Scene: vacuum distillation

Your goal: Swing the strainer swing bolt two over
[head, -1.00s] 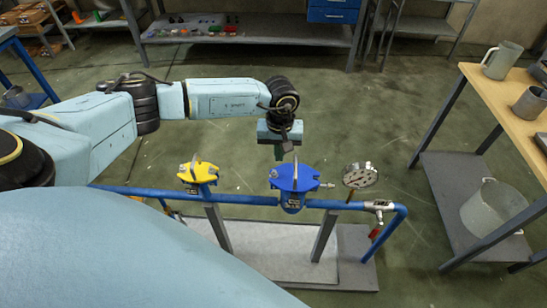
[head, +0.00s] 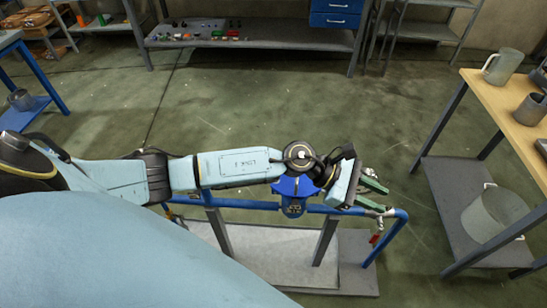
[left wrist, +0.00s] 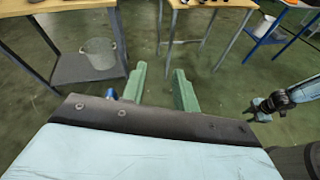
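The blue strainer (head: 293,207) sits on the blue pipe in the head view. My left wrist covers part of its blue cover (head: 290,187), and I cannot make out any swing bolt. My left gripper (head: 373,194) is just right of the strainer, near the pipe's right end; its green fingers are apart with nothing between them. The left wrist view also shows these fingers apart (left wrist: 159,88), with floor beyond. My right gripper (left wrist: 262,108) seems to be the small dark one at the right of the left wrist view, too small to read.
The blue pipe (head: 243,204) runs on grey posts over a pale base plate (head: 270,245). My left arm hides the yellow strainer and the gauge. A wooden table (head: 505,105) with metal jugs and a bucket (head: 495,213) stands at right.

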